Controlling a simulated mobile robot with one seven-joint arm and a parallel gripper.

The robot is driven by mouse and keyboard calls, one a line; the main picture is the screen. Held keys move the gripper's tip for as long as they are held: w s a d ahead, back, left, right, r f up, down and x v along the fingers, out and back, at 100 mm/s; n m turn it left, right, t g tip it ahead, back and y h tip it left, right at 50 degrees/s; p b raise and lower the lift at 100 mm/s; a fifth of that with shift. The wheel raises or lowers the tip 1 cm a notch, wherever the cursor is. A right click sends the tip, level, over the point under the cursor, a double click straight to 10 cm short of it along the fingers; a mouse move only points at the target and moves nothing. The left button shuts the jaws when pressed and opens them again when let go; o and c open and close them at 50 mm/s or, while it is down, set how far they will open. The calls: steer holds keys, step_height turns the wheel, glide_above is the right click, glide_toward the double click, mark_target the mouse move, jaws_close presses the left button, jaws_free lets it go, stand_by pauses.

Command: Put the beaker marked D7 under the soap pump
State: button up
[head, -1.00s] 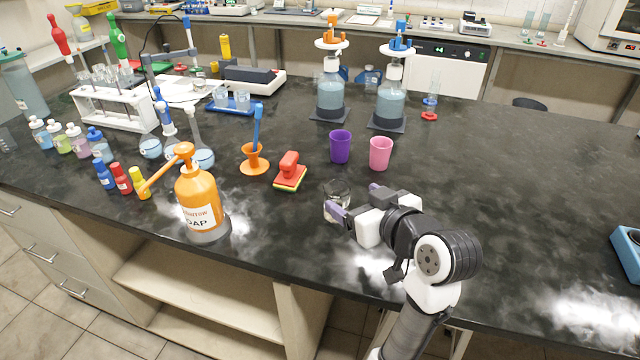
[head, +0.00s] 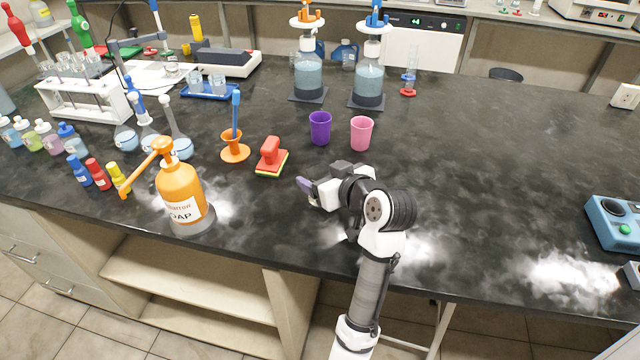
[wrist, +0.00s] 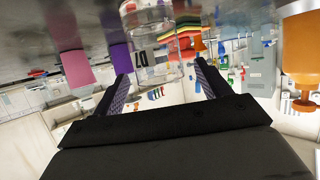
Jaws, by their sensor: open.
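The clear glass beaker marked D7 (wrist: 155,55) shows upside down in the wrist view, between my two fingers or just ahead of their tips. I cannot tell whether they touch it. In the head view I cannot make out the beaker; my gripper seems to cover it. My gripper (head: 306,186) is open, low over the bench, right of the orange soap pump (head: 181,192). The pump stands upright on a grey base, its spout pointing left and toward the front. Orange parts of the pump (wrist: 301,62) show at the right of the wrist view.
A purple cup (head: 320,128) and a pink cup (head: 361,133) stand behind my gripper. Small bottles (head: 117,176) stand left of the spout.

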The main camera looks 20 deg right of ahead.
mark_target(314, 169)
steer(key=x, duration=0.3)
steer(key=shift+w+a+p, duration=0.1)
steer(key=shift+w+p, duration=0.15)
steer(key=shift+p, duration=0.1)
steer(key=shift+c, duration=0.2)
steer(key=c, duration=1.2)
steer(key=shift+o, duration=0.2)
steer(key=shift+r, duration=0.1)
